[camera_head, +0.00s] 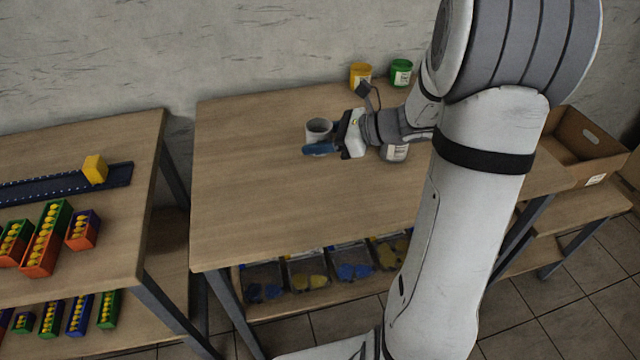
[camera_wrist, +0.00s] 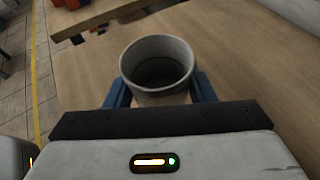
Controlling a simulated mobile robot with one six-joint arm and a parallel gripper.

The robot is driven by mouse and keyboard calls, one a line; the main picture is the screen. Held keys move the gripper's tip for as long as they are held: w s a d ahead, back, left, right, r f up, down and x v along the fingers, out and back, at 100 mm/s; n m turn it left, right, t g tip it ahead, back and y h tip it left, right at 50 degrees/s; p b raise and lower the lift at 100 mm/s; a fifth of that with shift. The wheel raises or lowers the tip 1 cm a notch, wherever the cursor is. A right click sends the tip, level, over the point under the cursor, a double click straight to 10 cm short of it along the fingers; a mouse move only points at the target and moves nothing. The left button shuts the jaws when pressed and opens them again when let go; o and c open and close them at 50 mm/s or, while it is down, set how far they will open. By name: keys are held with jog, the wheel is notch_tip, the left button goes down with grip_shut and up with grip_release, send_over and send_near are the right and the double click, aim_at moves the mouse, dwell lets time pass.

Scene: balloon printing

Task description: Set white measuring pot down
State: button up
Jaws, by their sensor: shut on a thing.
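The white measuring pot (camera_head: 319,130) is an open cylinder at the back middle of the wooden table (camera_head: 250,190). My gripper (camera_head: 322,146) is shut on it, with blue fingers on either side. In the wrist view the pot (camera_wrist: 157,66) is upright, its mouth showing a dark, shaded inside, and the blue fingers of my gripper (camera_wrist: 160,92) flank it. Whether the pot's base touches the table top is hard to tell.
Yellow (camera_head: 360,75) and green (camera_head: 401,72) pots stand at the table's back edge. A white labelled pot (camera_head: 395,152) is beside my wrist, partly hidden. A cardboard box (camera_head: 580,150) is at the right. The table's left and front are clear.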

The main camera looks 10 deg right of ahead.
aim_at(319, 179)
notch_tip(319, 179, down, 9)
jog(key=shift+f+b, duration=0.1)
jog(key=shift+b, duration=0.35)
jog(key=shift+f, duration=0.15)
jog(key=o, duration=1)
